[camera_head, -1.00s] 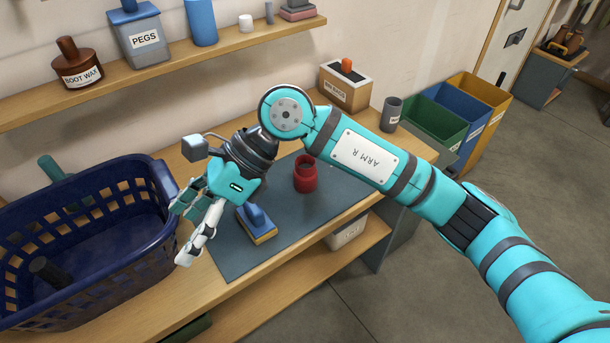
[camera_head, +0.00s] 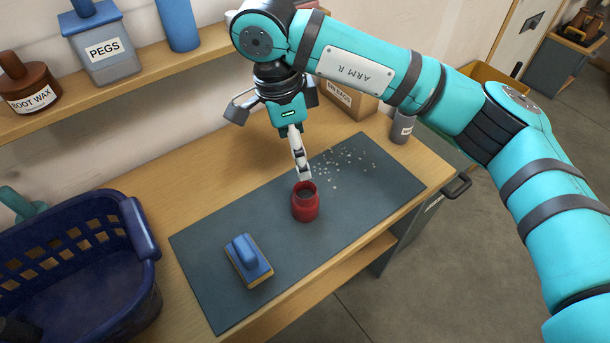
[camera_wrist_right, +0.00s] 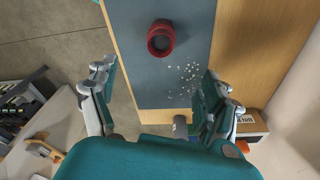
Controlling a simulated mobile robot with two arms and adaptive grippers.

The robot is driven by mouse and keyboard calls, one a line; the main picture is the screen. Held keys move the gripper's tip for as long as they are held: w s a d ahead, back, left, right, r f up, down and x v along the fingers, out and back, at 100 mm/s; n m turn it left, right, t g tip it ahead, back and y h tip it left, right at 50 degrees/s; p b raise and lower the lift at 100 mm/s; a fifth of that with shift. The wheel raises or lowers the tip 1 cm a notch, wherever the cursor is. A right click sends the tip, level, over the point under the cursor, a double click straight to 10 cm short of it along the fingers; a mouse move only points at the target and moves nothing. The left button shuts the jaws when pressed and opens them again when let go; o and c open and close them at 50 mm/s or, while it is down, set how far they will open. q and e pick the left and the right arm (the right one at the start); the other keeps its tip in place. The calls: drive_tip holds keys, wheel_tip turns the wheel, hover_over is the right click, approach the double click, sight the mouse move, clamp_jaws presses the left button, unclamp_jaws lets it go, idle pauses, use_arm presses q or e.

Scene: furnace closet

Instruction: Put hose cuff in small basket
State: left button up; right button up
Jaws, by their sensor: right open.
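The red hose cuff (camera_head: 306,203) stands upright on the dark mat, its round open top showing. In the right wrist view the red cuff (camera_wrist_right: 161,38) lies ahead of the fingers, toward the top. My right gripper (camera_head: 302,172) points down just behind and above the cuff, apart from it as far as I can tell. In the wrist view its fingers (camera_wrist_right: 158,74) are spread with nothing between them. A dark blue slatted basket (camera_head: 92,232) stands at the left of the bench, partly cut off; no smaller basket shows. My left gripper is out of view.
A blue-handled brush (camera_head: 248,258) lies on the mat (camera_head: 215,290) left of the cuff. Pale crumbs (camera_head: 345,167) are scattered behind it on the right. A bin bags box (camera_head: 345,100) and grey cup (camera_head: 402,127) stand at the back right. A loaded shelf (camera_head: 110,85) runs above.

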drive_tip(key=p, duration=0.3)
hover_over(307, 197)
drive_tip(key=f, duration=0.7)
drive_tip(key=shift+s+a+f, duration=0.1)
drive_tip(key=shift+s+a, duration=0.1)
drive_tip(key=shift+a, duration=0.15)
drive_tip(key=f, duration=0.4)
drive_tip(key=shift+w+d+f, duration=0.15)
drive_tip(key=shift+w+d, duration=0.1)
drive_tip(key=shift+f+p, duration=0.2)
drive_tip(key=shift+p, duration=0.25)
wheel_tip(307, 197, down, 4)
drive_tip(key=shift+s+d+f+p, duration=0.15)
drive_tip(key=shift+f+p, duration=0.1)
drive_tip(key=shift+p, duration=0.8)
drive_tip(key=shift+f, duration=0.25)
drive_tip(key=c, duration=1.5)
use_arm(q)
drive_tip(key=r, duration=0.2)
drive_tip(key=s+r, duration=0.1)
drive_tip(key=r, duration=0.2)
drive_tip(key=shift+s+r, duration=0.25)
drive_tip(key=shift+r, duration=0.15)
use_arm(e)
drive_tip(key=shift+r, duration=0.2)
drive_tip(key=shift+c, duration=0.6)
